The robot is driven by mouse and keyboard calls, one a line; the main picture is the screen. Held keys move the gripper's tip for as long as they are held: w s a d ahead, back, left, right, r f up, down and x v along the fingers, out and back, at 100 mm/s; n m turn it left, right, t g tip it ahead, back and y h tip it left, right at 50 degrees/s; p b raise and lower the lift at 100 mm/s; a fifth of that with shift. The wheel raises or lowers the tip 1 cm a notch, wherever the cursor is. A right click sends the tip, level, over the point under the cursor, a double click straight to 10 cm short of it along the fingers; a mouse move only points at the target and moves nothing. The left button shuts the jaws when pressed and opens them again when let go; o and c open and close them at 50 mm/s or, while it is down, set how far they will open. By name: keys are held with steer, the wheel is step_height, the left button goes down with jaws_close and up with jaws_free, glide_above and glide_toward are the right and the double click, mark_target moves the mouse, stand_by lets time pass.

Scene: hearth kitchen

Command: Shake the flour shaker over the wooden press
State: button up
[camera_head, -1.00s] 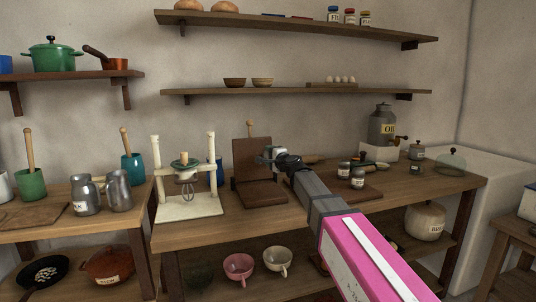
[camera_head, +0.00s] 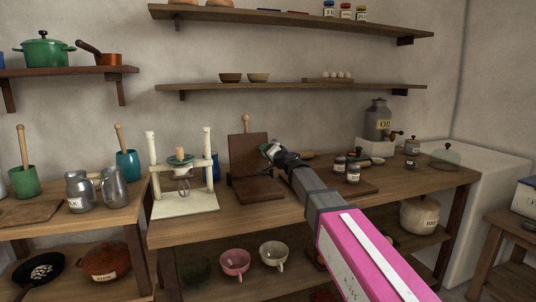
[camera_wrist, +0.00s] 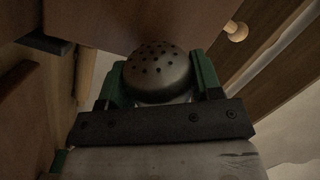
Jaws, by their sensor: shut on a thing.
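The wooden press (camera_head: 259,189) stands on the counter, a dark brown base with its upright board (camera_head: 247,148) raised behind it. My gripper (camera_head: 272,150) is in front of the board's right side and above the base. It is shut on the flour shaker (camera_wrist: 158,73), whose grey domed top with dark holes shows between the green fingers in the wrist view. In the head view the shaker is small and partly hidden by my gripper, and it looks tilted. I cannot make out any falling flour.
A cream stand (camera_head: 184,203) is left of the press. Two shelves (camera_head: 290,87) hang above. Bare counter lies in front of the press.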

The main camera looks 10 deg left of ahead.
steer(key=shift+s+a, duration=0.35)
steer(key=shift+s, duration=0.05)
steer(key=shift+w+d, duration=0.35)
steer(key=shift+d, duration=0.05)
steer(key=shift+s+a+v, duration=0.6)
steer(key=shift+a+v, duration=0.05)
steer(key=shift+v, duration=3.35)
steer(key=shift+s+a, duration=2.6)
steer(key=shift+a, duration=1.35)
steer(key=w+a, duration=0.3)
steer(key=w, duration=0.5)
steer(key=shift+a, duration=0.25)
